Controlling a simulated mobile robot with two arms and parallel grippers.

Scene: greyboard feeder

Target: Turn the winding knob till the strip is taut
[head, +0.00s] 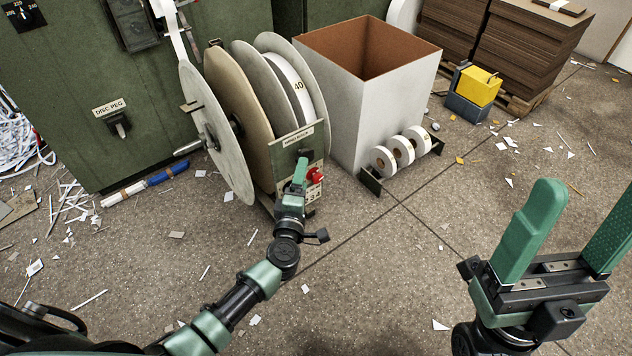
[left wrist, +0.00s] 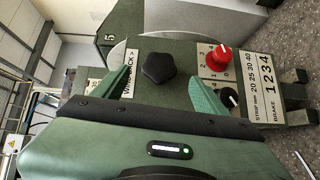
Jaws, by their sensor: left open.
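The winding knob (left wrist: 160,68) is black and lobed, on a green panel (left wrist: 185,50) beside a "WIND BACK" label. In the left wrist view my left gripper (left wrist: 162,88) is open, its fingers on either side of the knob, with no visible grip on it. In the head view my left gripper (head: 299,172) is at the front panel of the reel stand and hides the knob. The pale strip (head: 168,18) runs down at the top left towards the reels; its tension cannot be told. My right gripper (head: 590,195) is open and empty over the floor.
A red knob (left wrist: 219,57) and a black knob (left wrist: 228,97) sit beside the winding knob. Large reel discs (head: 215,130) stand left of my left gripper. A white bin (head: 385,110) and small rolls (head: 400,152) are to the right. Paper scraps litter the floor.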

